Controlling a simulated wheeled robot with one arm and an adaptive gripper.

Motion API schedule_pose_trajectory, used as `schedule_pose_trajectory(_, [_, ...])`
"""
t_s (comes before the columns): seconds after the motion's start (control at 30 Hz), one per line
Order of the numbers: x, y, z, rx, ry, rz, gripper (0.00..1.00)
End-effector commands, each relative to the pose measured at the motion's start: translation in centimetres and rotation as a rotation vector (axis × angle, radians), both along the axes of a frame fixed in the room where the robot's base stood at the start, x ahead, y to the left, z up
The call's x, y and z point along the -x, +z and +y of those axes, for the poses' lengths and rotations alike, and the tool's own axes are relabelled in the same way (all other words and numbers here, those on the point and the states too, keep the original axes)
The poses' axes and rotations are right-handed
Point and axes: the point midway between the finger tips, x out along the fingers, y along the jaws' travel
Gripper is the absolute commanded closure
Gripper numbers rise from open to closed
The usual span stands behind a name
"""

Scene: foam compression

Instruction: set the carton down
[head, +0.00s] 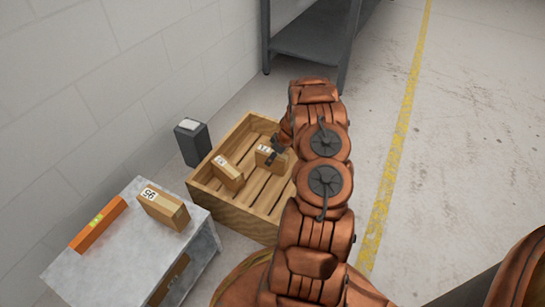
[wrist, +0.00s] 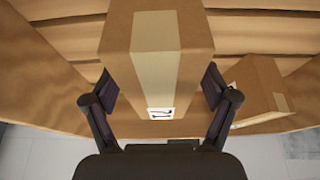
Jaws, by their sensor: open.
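A tan carton (head: 266,157) with a white label stands in the wooden crate (head: 230,213), at the tip of my arm. In the wrist view this carton (wrist: 195,60) has a pale tape strip and a small label at its near end. My gripper (head: 279,146) is open, with one finger on each side of the carton in the wrist view (wrist: 160,88). I cannot tell whether the fingers touch it. The carton's underside is hidden, so its contact with the slats cannot be seen.
A second carton (head: 228,174) stands in the crate to the left, also beside the right finger in the wrist view (wrist: 252,85). A grey table (head: 118,252) holds another carton (head: 164,209) and an orange bar (head: 98,223). A dark bin (head: 192,145) stands behind.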

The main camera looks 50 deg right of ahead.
Motion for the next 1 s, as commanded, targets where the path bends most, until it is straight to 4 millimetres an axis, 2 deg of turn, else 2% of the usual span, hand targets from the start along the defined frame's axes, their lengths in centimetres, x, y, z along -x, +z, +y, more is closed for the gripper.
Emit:
schedule_pose_trajectory(0.4, [2.7,7.3,-0.9,0.005,-0.001,-0.001,0.15])
schedule_pose_trajectory(0.67, [3.7,10.2,-1.2,0.006,0.0,-0.004,0.15])
schedule_pose_trajectory(0.77, [2.7,11.6,-1.6,0.038,-0.009,-0.024,0.15])
schedule_pose_trajectory(0.87, [0.7,13.8,-2.0,0.1,-0.029,-0.064,0.15])
schedule_pose_trajectory(1.0, [-2.6,18.8,-2.9,0.231,-0.081,-0.134,0.15])
